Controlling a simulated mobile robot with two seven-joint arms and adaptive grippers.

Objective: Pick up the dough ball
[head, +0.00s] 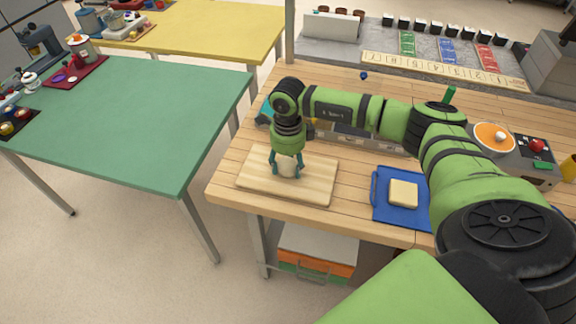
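The dough ball (288,168) is a pale, cream-coloured lump on a wooden board (318,188) near the left front of the wooden table. My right gripper (286,171) points straight down over it, with one teal finger on each side of the dough. The fingers are spread by about the width of the dough; whether they press on it cannot be told. The dough appears to rest on the board, and its upper part is partly hidden by the gripper. My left gripper is not in view.
A blue tray (386,212) with a pale yellow block (403,193) lies right of the board. A scale with an orange plate (494,137) stands further right. A green table (140,125) is at the left, with a floor gap between. Several small items line the back.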

